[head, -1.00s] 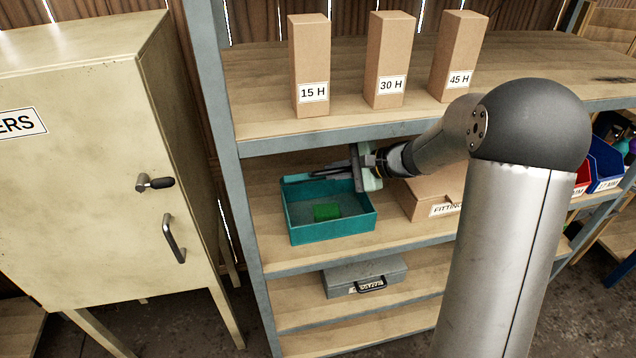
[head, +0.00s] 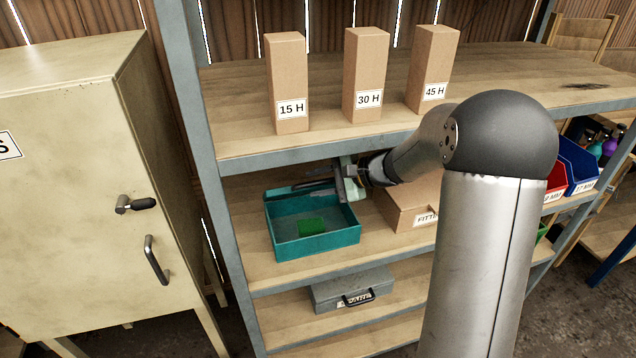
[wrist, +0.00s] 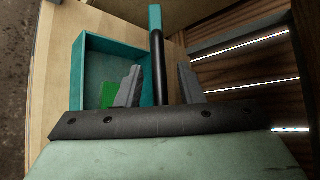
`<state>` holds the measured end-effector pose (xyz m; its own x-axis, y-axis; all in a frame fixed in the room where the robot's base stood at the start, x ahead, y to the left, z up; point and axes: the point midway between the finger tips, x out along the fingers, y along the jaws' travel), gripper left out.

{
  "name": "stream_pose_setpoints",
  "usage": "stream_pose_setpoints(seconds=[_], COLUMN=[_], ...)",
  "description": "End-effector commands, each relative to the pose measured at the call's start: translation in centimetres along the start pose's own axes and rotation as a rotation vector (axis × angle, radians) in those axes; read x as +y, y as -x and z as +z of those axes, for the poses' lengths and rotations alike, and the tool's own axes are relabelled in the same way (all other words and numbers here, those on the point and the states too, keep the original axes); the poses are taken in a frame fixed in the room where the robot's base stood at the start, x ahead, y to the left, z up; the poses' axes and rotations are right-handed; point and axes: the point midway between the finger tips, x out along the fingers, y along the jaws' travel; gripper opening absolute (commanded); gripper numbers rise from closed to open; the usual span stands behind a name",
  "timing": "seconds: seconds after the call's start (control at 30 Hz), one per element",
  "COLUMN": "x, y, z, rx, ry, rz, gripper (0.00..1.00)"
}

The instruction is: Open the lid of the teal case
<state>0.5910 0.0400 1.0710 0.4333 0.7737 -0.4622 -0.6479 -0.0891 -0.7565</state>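The teal case (head: 312,243) stands open on the middle shelf, and its inside can be seen from above. A green block (head: 312,227) lies in it. Its lid seems to stand up along the back edge, seen nearly edge-on and partly hidden by my gripper (head: 338,186). In the wrist view the case (wrist: 88,58) is at the left, with a teal edge (wrist: 155,18) and a dark bar running between my fingers. My gripper (wrist: 159,70) is open, its two fingers apart on either side of that bar; a gap shows at the right finger.
A cardboard fittings box (head: 405,208) stands just right of the case, beneath my arm. The upper shelf (head: 235,148) is close above. A grey case (head: 350,288) lies on the shelf below, and a cream cabinet (head: 70,200) stands at the left.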

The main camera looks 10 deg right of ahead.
Motion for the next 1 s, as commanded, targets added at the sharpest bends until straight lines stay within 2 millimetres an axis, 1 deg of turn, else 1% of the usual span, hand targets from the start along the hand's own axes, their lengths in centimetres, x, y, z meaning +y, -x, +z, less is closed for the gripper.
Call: stream_pose_setpoints(seconds=[0.3,0.4,0.53,0.77,0.8,0.87,0.9,0.97,1.0], x=[0.1,0.1,0.0,0.0,0.0,0.1,0.3,0.8,1.2], y=[5.0,6.2,7.1,7.2,7.2,7.2,7.4,7.9,8.5], z=[-0.1,-0.1,-0.1,0.0,0.0,-0.1,-0.2,-0.4,-0.7], rx=[0.004,0.003,0.002,0.001,0.001,0.007,0.02,0.055,0.09], ry=[0.002,0.001,0.0,0.0,0.0,-0.009,-0.027,-0.086,-0.148], rz=[-0.003,-0.001,-0.001,0.0,0.0,-0.006,-0.019,-0.058,-0.101], gripper=[0.34,0.34,0.34,0.34,0.29,0.12,0.01,0.0,0.0])
